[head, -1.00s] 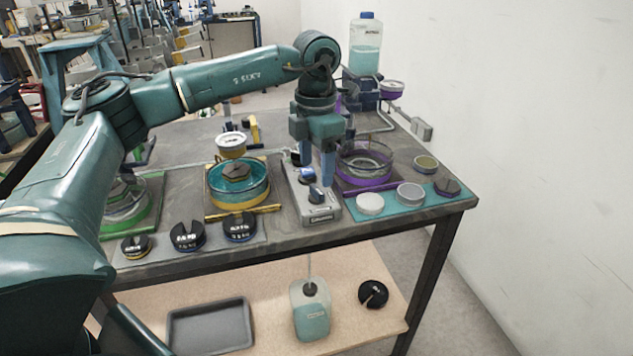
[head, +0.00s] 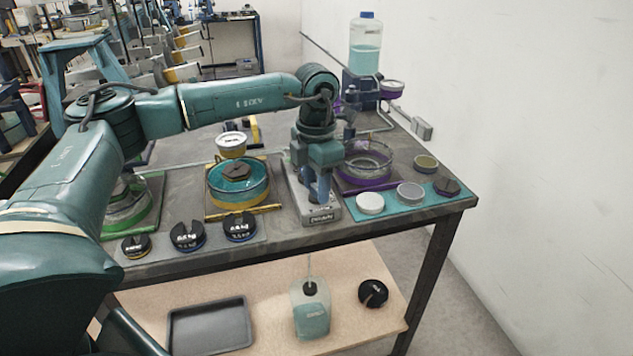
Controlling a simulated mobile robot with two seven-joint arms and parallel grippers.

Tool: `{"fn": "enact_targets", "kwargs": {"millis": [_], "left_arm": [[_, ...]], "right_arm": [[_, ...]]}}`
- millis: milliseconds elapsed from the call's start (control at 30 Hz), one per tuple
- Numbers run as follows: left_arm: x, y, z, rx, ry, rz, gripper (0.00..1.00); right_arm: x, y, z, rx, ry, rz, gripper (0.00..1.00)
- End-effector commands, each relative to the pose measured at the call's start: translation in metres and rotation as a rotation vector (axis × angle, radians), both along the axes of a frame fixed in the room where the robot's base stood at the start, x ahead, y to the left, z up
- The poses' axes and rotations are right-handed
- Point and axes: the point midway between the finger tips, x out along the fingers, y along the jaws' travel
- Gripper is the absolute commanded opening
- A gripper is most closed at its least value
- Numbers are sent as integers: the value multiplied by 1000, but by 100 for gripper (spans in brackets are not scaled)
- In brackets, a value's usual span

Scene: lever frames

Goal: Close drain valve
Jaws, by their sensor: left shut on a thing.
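A grey valve block (head: 323,214) with a label on its front face sits at the front edge of the workbench, between the teal dish and the purple dish. A thin tube runs down below it to a bottle on the lower shelf. My left gripper (head: 322,196) points down over the block and is shut on a small knob there. The fingers and wrist hide the knobs, so I cannot tell the angle of the one held. My right gripper is not in view.
A teal dish (head: 238,188) stands left of the block and a purple-based glass dish (head: 367,163) right of it. Slotted weights (head: 188,236) and small round pans (head: 370,204) lie along the front. A liquid bottle (head: 364,50) stands at the back. The collecting bottle (head: 311,312) is below.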

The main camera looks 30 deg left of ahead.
Motion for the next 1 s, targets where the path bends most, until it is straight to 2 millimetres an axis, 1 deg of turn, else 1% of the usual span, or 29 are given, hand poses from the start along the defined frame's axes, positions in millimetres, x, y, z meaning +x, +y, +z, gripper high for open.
{"fn": "enact_targets", "kwargs": {"millis": [33, 200, 233, 567, 767, 1000], "left_arm": [[0, 0, 0, 0, 0, 0, 31], [0, 0, 0, 0, -1, 0, 17], [0, 0, 0, 0, -1, 0, 15], [1, 0, 0, 0, -2, 54, 15], [0, 0, 0, 0, 0, 177, 15], [1, 0, 1, 0, -1, 394, 15]], "right_arm": [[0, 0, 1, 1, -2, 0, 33], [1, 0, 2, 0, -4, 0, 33], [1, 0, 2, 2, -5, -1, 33], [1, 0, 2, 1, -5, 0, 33], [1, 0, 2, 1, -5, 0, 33], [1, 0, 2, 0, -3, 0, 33]]}}
